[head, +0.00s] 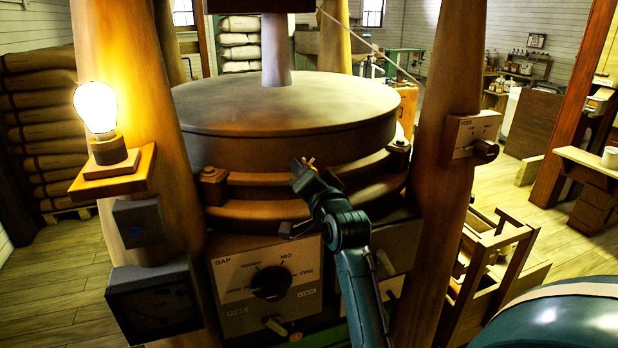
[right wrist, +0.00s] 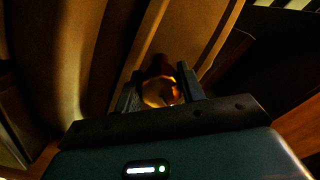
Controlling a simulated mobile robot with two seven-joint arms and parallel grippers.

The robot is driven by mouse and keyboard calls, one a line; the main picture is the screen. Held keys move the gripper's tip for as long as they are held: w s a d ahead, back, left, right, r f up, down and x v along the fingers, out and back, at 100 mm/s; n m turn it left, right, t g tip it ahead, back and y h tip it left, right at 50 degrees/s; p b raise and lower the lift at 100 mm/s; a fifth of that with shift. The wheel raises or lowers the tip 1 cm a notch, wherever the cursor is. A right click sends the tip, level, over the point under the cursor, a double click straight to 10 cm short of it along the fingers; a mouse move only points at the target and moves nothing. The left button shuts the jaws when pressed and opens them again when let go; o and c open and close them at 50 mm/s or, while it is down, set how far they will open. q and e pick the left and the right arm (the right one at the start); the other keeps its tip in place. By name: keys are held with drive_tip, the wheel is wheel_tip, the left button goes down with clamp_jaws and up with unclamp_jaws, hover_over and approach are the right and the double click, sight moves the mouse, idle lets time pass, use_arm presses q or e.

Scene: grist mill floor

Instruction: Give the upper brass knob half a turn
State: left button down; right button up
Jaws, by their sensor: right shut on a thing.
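The brass knob (right wrist: 161,92) shows in the right wrist view as a rounded, shiny piece between the two dark fingers of my right gripper (right wrist: 160,86). The gripper is shut on it. In the head view my right gripper (head: 303,168) is at the front of the wooden bands below the round millstone cover (head: 290,110). Only a small yellowish bit of the knob shows at the fingertips there; the gripper hides the rest. I cannot tell the knob's turn angle. My left gripper is not in view.
Below the gripper is a panel (head: 233,283) marked GAP with a black dial (head: 271,283). A lit bulb (head: 96,108) stands on a bracket at the left post. A switch box (head: 470,135) sits on the right post. A wooden frame (head: 497,245) stands at the right.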

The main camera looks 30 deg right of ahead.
drive_tip(key=shift+m+p, duration=0.3)
drive_tip(key=shift+r+m+p, duration=0.1)
drive_tip(key=shift+m+p, duration=0.3)
drive_tip(key=shift+m, duration=0.5)
drive_tip(key=shift+m+p, duration=0.8)
drive_tip(key=shift+m, duration=0.1)
drive_tip(key=shift+a+m, duration=0.2)
drive_tip(key=shift+m, duration=0.2)
drive_tip(key=shift+d+r, duration=0.1)
